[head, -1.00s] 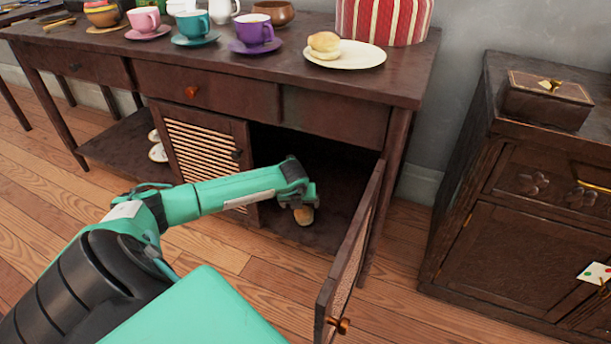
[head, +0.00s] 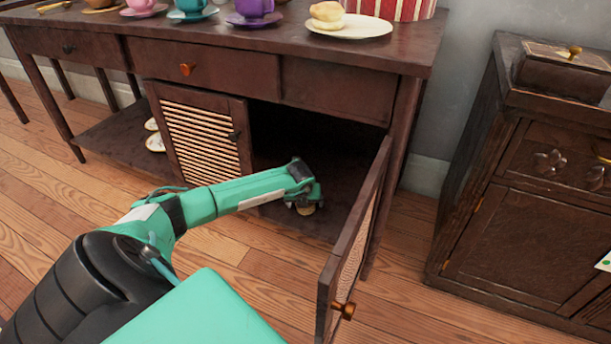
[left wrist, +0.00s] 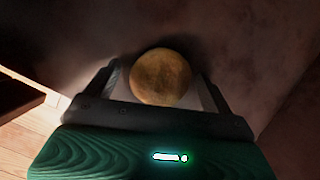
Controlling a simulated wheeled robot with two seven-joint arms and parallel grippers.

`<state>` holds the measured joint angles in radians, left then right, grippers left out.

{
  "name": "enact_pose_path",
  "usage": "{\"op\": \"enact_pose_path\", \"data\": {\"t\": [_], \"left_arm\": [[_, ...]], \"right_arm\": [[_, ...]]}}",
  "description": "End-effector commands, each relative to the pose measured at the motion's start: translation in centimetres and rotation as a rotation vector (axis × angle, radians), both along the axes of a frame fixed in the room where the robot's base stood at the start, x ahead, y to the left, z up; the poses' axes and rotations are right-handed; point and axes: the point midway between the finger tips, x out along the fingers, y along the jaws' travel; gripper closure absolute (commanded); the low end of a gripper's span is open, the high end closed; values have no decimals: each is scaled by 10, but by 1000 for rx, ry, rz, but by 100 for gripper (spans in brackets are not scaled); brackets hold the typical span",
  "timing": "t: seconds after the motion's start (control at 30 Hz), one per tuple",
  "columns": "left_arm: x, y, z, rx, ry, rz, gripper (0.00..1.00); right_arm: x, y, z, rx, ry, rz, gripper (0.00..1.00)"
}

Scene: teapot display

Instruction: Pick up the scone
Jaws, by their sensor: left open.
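A round brown scone (left wrist: 161,77) sits between the two fingers of my left gripper (left wrist: 160,85) in the left wrist view. The fingers are open, one on each side of it, and I cannot tell whether either touches it. In the head view my left gripper (head: 304,200) is inside the open cabinet, low over its floor. The scone (head: 306,210) shows only in part below the gripper there. Another scone (head: 327,14) lies on a white plate (head: 362,27) on top of the sideboard. My right gripper is out of view.
The open cabinet door (head: 352,262) with its knob stands right of my arm. A slatted door (head: 200,137) is left of the opening. Cups on saucers, such as a purple cup (head: 254,8), line the sideboard top (head: 200,30). A dark cabinet (head: 530,190) stands at the right.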

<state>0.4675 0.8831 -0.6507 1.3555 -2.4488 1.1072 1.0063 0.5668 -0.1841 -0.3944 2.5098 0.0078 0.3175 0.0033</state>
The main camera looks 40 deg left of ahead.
Motion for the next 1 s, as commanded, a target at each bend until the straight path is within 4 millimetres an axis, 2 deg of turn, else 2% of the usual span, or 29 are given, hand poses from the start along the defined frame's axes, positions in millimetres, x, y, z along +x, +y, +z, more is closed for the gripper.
{"op": "enact_pose_path", "data": {"t": [0.2, 0.4, 0.43, 0.47, 0.77, 0.87, 1.0], "left_arm": [[0, 0, 1, -1, -1, 0, 16], [0, 0, 0, -1, -1, 0, 55], [0, 0, 0, -1, -1, 0, 61], [0, 0, 0, -1, -1, 0, 63], [0, 0, 6, -1, -1, 0, 63], [1, 0, 19, 0, -1, 0, 63], [1, 0, 45, -1, -3, -1, 63]], "right_arm": [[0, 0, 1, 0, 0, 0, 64], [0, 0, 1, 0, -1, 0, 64], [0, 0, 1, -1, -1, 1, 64], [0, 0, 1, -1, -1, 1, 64], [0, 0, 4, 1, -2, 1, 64], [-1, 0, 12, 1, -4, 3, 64], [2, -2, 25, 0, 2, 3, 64]]}}
